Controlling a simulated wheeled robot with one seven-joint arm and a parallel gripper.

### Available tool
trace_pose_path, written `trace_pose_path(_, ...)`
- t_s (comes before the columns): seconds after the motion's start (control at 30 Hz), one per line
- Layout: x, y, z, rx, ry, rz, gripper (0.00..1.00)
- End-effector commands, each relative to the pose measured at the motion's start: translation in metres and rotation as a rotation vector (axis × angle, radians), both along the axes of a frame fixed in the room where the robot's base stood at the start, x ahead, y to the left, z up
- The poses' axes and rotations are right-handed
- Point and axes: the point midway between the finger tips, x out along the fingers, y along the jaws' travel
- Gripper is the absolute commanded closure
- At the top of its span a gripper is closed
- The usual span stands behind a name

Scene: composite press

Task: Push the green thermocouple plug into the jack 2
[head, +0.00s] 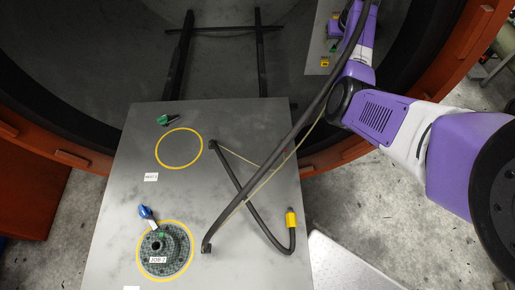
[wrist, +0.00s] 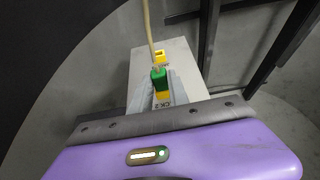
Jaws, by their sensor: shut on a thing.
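In the wrist view the green thermocouple plug (wrist: 159,78) is between the grey fingers of my gripper (wrist: 160,86), which is shut on it. Its pale cable (wrist: 147,22) runs up from the plug. A yellow jack (wrist: 163,96) lies just below the plug in the picture, with a partly hidden label ending in "CK 2" (wrist: 167,104). I cannot tell whether the plug touches or enters this jack. Another yellow jack (wrist: 160,57) shows above the plug. In the head view my arm reaches the grey panel (head: 317,50) at the top, where a yellow jack (head: 325,63) shows.
The grey table (head: 110,230) holds a dark disc marked "JOB 2" (head: 165,250), a blue-handled fitting (head: 146,212), a green-ended part (head: 163,120) and a yellow-ended hose (head: 291,219). A black hose (head: 290,135) and pale cable cross above it. Dark rails (head: 262,60) stand behind.

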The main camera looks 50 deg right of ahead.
Motion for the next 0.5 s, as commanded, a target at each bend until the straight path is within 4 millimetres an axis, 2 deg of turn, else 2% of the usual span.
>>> trace_pose_path(0.2,0.0011,-0.0014,0.0005,-0.002,-0.001,0.0,1.0)
trace_pose_path(0.23,0.001,-0.0013,0.0005,-0.002,-0.001,0.0,0.75)
trace_pose_path(0.33,0.001,-0.0012,0.0004,-0.001,-0.001,0.0,0.56)
trace_pose_path(0.5,0.0009,-0.0011,0.0002,-0.001,-0.001,0.0,0.54)
